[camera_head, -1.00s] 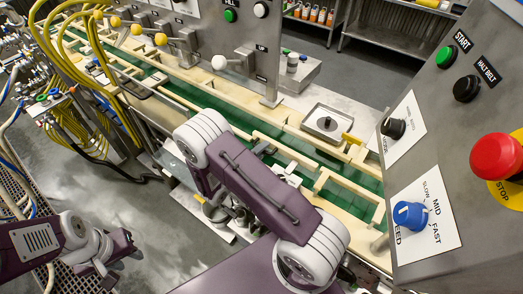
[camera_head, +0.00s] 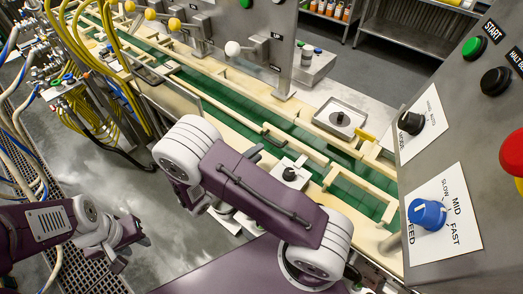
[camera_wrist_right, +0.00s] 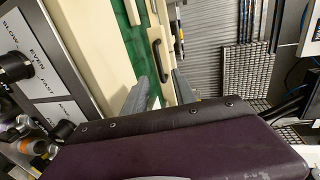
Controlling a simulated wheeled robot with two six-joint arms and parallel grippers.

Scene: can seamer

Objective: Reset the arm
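My right arm (camera_head: 262,200) is purple and white and reaches over the near edge of the green conveyor in the head view. Its gripper is mostly hidden behind the arm links there. In the right wrist view, the two grey fingers of my right gripper (camera_wrist_right: 160,90) stand apart with nothing seen between them. My left gripper (camera_head: 127,245) hangs at the lower left of the head view, over the floor and clear of the machine. It is small and seen from the side, so its finger gap is unclear.
The green conveyor (camera_head: 235,107) with cream rails runs diagonally across. A control panel with a blue speed knob (camera_head: 427,214) and a red stop button (camera_head: 513,152) stands close on the right. Yellow hoses (camera_head: 65,60) hang at the left. Grey floor is open between the left arm and the conveyor.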

